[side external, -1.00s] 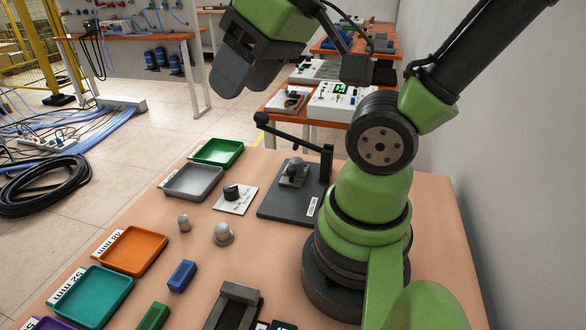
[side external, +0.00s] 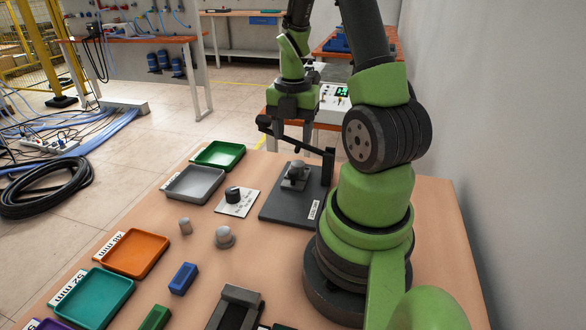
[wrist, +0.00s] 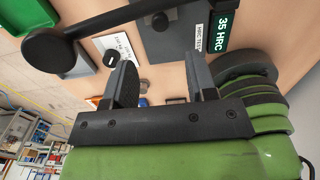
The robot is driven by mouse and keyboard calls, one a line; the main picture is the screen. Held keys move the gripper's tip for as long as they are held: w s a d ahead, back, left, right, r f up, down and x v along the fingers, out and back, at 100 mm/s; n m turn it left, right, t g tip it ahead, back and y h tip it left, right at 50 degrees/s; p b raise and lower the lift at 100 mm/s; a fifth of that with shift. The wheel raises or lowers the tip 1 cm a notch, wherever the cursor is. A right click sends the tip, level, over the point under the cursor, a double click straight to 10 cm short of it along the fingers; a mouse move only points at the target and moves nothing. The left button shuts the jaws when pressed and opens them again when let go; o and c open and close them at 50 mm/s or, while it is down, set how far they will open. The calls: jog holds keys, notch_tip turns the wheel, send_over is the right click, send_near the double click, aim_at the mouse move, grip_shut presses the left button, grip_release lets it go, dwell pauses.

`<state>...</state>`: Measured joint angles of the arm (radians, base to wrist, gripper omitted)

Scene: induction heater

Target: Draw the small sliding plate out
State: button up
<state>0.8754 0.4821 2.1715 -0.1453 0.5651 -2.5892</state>
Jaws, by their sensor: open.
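My gripper (wrist: 161,80) is open in the wrist view, with its two dark fingers apart and nothing held between them. In the side external view my gripper (side external: 293,104) is beyond the far edge of the near table, in front of the back bench. There it covers part of a white instrument (side external: 336,97) with a green display. I cannot pick out the small sliding plate for certain in either view; the area left of the instrument is hidden behind my arm.
A dark base plate (side external: 289,207) carries a post and a black lever (side external: 291,136) with a round end, close to my gripper. A white card (side external: 238,201) with a black knob lies beside it. Green (side external: 198,162) and grey trays (side external: 167,190) stand left.

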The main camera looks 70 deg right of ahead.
aim_at(293, 171)
notch_tip(293, 171, down, 10)
jog(key=shift+r, duration=0.15)
dwell(0.3)
jog(key=shift+a, duration=0.1)
grip_shut()
